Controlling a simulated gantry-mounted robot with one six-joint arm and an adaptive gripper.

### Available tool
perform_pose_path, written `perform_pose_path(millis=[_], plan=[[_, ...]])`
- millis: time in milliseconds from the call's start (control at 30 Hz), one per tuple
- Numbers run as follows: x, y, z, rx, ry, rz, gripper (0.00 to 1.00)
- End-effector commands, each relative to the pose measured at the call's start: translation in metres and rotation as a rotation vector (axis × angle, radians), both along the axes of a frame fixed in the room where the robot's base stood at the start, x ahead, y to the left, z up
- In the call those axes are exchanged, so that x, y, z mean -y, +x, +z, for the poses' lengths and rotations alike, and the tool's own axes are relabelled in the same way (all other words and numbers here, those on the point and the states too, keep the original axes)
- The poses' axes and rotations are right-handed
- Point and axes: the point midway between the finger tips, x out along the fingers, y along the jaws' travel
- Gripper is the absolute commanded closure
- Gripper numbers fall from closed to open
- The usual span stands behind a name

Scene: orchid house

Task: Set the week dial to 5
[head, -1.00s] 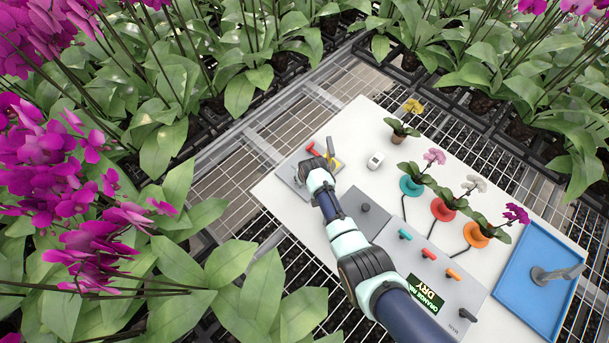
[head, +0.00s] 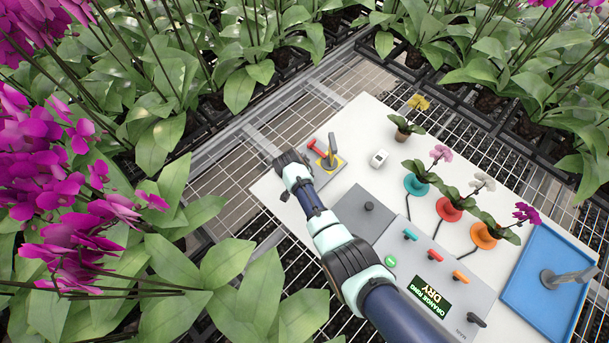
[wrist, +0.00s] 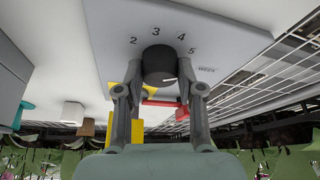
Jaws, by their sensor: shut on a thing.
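The week dial (wrist: 159,62) is a dark round knob on a grey panel (wrist: 115,30). In the wrist view the numbers 2, 3, 4 and 5 arc around it, with the word WEEK beyond the 5. In the head view my gripper (head: 283,162) is at the panel's left corner and hides the dial.
A red handle (head: 316,146) and a lever on a yellow base (head: 338,162) stand beside the dial. A white device (head: 379,158), potted orchids (head: 420,172), a larger control box (head: 445,290) and a blue tray (head: 508,290) lie to the right. Orchid leaves crowd the table's left.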

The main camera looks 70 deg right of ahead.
Motion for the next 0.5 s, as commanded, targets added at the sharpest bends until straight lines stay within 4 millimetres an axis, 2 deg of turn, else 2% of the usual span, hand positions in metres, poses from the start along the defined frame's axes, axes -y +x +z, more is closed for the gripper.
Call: perform_pose_path(millis=[500], plan=[[-0.0009,0.0,-0.0015,-0.001,0.002,-0.045,0.97]])
